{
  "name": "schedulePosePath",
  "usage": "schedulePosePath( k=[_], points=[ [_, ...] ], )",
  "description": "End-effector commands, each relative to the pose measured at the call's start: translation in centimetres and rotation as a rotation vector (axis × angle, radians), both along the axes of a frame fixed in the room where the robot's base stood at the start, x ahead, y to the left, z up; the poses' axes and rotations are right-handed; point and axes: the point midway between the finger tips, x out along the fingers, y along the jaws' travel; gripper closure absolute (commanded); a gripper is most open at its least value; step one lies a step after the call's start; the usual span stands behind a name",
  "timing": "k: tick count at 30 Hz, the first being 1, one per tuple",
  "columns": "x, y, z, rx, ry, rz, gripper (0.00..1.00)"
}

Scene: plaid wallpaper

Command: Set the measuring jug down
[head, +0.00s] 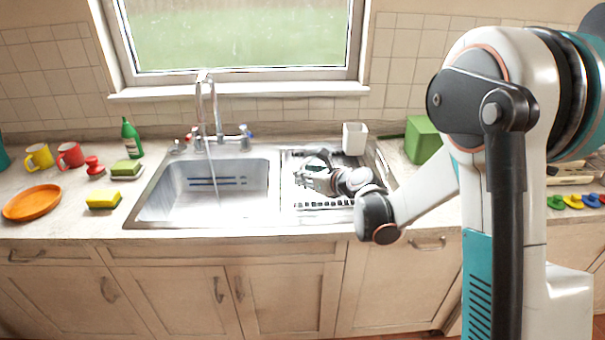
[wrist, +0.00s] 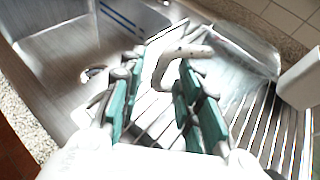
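The measuring jug (wrist: 243,50) is clear, with a pale looped handle (wrist: 180,52). In the wrist view it is at the upper right, over the ribbed metal drainboard (wrist: 255,118), and looks tipped on its side. Whether it rests fully on the ribs is hard to tell. My gripper (wrist: 158,72) has its two teal-padded fingers apart, with part of the handle showing between and beyond them. A gap shows beside the left finger. In the head view my gripper (head: 308,178) is low over the drainboard (head: 300,204), and the jug is hard to make out there.
The sink basin (head: 205,190) is left of the drainboard, with water running from the tap (head: 208,110). A white square holder (head: 355,138) stands behind the drainboard and a green block (head: 421,140) to its right. Mugs, a sponge (head: 103,199) and an orange plate (head: 33,202) are at left.

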Motion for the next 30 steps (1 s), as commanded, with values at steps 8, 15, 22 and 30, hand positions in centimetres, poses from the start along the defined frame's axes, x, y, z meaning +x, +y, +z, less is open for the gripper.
schedulePosePath(
  k=[8, 15, 22, 30],
  points=[
    [-4.7, -3.0, 2.5, 0.001, 0.001, -0.003, 0.69],
    [-7.2, -4.5, 3.6, 0.000, 0.000, -0.001, 0.69],
    [-7.8, -4.8, 3.8, 0.000, 0.000, -0.001, 0.69],
    [-7.7, -4.8, 3.7, 0.000, 0.000, -0.001, 0.69]
  ],
)
